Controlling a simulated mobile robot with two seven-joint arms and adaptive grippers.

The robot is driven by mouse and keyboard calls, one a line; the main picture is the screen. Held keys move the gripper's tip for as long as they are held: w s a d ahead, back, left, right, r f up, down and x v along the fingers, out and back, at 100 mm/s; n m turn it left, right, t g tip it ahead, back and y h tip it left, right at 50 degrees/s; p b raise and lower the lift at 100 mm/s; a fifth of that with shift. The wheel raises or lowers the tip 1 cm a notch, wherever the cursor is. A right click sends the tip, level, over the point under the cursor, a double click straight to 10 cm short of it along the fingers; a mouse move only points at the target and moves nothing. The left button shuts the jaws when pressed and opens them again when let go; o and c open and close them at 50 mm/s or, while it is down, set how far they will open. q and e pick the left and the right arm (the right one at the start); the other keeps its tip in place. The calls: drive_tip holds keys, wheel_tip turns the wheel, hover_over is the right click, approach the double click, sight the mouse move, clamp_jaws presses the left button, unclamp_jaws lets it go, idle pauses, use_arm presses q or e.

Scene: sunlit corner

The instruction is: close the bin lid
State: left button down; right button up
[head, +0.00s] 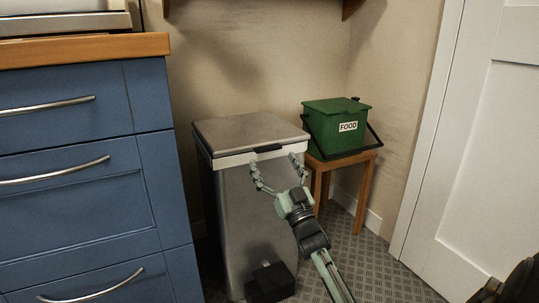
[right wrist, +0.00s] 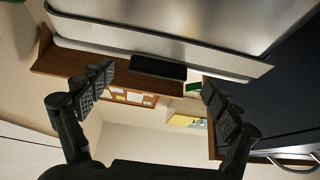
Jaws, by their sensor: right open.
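The metal bin (head: 245,215) stands between the blue cabinet and a small wooden stool. Its grey lid (head: 245,130) lies down over the top, with a black tab (head: 268,147) at the front and a pale rim below it. I cannot tell whether a small gap is left under the lid. My right gripper (head: 272,164) is open and empty at the bin's upper front, its fingers spread either side below the tab. In the right wrist view the tab (right wrist: 158,69) shows beyond and between the open fingers (right wrist: 155,100). My left gripper is not in view.
A green food caddy (head: 336,128) sits on the wooden stool (head: 345,165) just right of the bin. Blue drawers (head: 70,205) stand close on the left. A black pedal (head: 270,283) is at the bin's foot. Patterned floor (head: 375,265) is clear before the white door (head: 485,150).

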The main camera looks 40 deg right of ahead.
drive_tip(key=v, duration=0.8)
drive_tip(key=shift+s+f, duration=0.2)
drive_tip(key=shift+s, duration=0.1)
drive_tip(key=shift+a, duration=0.15)
